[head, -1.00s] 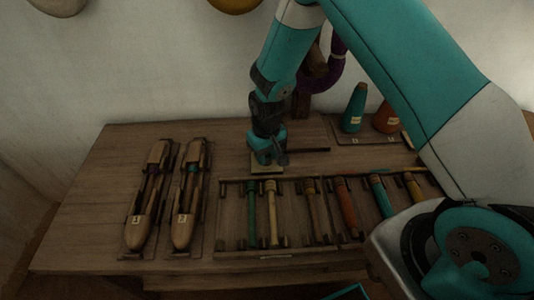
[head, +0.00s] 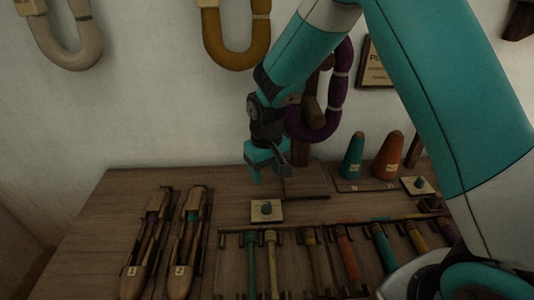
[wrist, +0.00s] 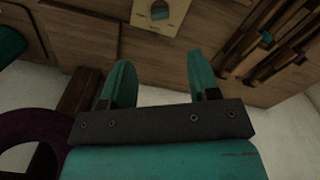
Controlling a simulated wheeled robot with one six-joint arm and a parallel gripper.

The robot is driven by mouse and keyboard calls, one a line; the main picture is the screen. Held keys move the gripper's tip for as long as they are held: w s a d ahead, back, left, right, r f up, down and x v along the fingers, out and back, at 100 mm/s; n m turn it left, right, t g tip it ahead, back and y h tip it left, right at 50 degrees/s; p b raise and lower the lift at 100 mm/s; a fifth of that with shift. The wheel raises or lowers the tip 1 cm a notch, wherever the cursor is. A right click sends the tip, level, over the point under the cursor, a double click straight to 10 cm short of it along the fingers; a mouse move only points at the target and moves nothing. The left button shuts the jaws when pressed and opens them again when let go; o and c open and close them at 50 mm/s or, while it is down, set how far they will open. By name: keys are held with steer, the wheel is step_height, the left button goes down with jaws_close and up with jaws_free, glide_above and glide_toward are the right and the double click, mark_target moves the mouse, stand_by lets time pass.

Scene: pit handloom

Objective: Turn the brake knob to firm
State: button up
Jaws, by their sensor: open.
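A small teal knob (head: 267,208) sits on a cream plate (head: 256,218) on the table, just behind the rack. The same cream plate (wrist: 177,10) and the knob (wrist: 159,14) show at the top of the wrist view; the marks are too small to read. A similar plate with a teal knob (head: 420,182) lies at the right; no readable label tells which is the brake. My gripper (head: 264,176) is open and empty, above and a little behind the nearer plate, apart from the knob. Its two teal fingers (wrist: 159,66) stand apart in the wrist view.
Two wooden shuttles (head: 146,244) lie at the left, and a rack of several coloured bobbins (head: 345,250) is in front. A teal cone (head: 352,157) and an orange cone (head: 388,157) stand at the back right. Yarn hanks (head: 236,45) hang on the wall.

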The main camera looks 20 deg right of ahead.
step_height(320, 180, up, 5)
steer(key=shift+r, duration=0.15)
stand_by(0.4)
